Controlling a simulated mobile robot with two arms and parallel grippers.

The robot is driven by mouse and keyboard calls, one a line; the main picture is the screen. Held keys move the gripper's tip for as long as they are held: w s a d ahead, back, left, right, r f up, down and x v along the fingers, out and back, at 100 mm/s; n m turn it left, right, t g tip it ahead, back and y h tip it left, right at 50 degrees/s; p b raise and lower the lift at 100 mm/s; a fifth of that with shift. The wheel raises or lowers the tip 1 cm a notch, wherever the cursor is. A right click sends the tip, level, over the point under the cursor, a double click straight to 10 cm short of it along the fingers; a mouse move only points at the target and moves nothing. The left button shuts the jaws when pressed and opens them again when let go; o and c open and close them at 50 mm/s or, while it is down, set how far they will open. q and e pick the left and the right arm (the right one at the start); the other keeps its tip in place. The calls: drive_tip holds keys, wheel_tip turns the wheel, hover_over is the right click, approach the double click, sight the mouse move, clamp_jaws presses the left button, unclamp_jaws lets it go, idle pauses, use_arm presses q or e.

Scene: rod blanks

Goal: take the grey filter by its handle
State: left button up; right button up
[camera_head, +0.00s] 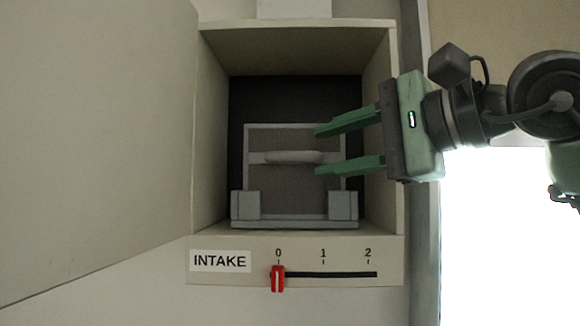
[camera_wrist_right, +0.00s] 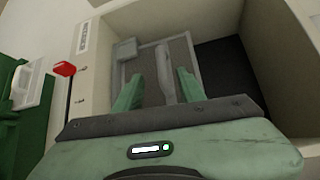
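The grey filter (camera_head: 290,190) is a mesh panel in a pale frame, standing inside the open intake box (camera_head: 213,130). Its pale bar handle (camera_head: 290,157) runs across the middle of the mesh. My right gripper (camera_head: 318,151) reaches in from the right, open, with one finger above and one below the handle's right end in the head view. In the right wrist view the handle (camera_wrist_right: 164,75) shows between the spread fingers (camera_wrist_right: 159,76) of this gripper; no contact is visible. My left gripper is in neither view.
Below the opening, a red slider (camera_head: 278,278) stands at 0 on a 0-to-2 scale beside the INTAKE label (camera_head: 220,261). Two pale blocks (camera_head: 245,205) (camera_head: 343,206) flank the filter's lower corners. The box walls leave limited room around the gripper. A green object (camera_wrist_right: 38,135) shows at the wrist view's left.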

sight(301, 154)
drive_tip(key=p+x, duration=0.2)
drive_tip(key=x, duration=0.1)
drive_tip(key=p+x, duration=0.1)
drive_tip(key=shift+w+a+r, duration=0.15)
drive_tip(key=shift+a+r, duration=0.1)
drive_tip(key=shift+a, duration=0.1)
drive_tip(key=shift+w+a+f, duration=0.2)
drive_tip(key=shift+w+a, duration=0.1)
drive_tip(key=shift+a, duration=0.05)
drive_tip(key=shift+c, duration=0.3)
drive_tip(key=shift+s+d, duration=0.1)
clamp_jaws()
drive_tip(key=shift+r, duration=0.1)
